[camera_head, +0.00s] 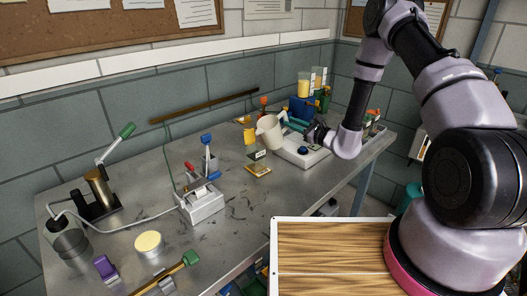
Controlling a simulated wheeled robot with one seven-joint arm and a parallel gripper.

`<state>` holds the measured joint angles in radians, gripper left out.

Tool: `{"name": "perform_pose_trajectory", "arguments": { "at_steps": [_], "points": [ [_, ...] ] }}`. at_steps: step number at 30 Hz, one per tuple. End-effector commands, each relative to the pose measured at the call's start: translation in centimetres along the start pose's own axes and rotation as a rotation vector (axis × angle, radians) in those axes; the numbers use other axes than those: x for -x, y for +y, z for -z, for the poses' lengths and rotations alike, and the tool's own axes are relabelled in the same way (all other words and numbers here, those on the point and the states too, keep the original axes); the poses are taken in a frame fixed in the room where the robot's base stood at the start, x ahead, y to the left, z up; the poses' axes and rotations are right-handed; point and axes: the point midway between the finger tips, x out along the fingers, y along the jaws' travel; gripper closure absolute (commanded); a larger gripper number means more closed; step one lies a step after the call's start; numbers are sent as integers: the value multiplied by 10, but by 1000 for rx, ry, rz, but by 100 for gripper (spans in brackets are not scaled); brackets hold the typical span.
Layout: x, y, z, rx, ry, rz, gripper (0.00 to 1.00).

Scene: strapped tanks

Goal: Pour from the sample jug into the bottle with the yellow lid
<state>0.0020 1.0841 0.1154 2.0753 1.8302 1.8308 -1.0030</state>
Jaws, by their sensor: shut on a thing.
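The cream sample jug (268,132) is toward the back of the metal bench, tilted slightly, with its handle side toward my gripper. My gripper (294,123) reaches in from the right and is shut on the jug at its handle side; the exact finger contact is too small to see. A small yellow item (250,136) is just left of the jug, close to it. I cannot tell whether it is a bottle's lid or a separate cup. No bottle with a yellow lid can be made out clearly. The jug's contents are hidden.
A white flat device (302,153) lies under my wrist. Bottles with yellow contents (304,88) and a blue container (299,109) stand behind. A small stand (258,169), a white tool holder (201,203) and a round yellow-topped tin (148,243) stand nearer. The bench's middle is partly clear.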

Motion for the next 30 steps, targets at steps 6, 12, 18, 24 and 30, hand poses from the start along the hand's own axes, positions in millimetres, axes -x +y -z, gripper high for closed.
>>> {"name": "perform_pose_trajectory", "arguments": {
  "at_steps": [6, 12, 18, 24, 30],
  "points": [
    [0, 0, 0, -1, -1, 0, 100],
    [0, 0, 0, -1, -1, 0, 100],
    [0, 0, 0, -1, -1, 0, 100],
    [0, -2, -5, 36, -1, 0, 100],
    [0, -3, -11, 91, 0, 0, 100]
  ]
}}
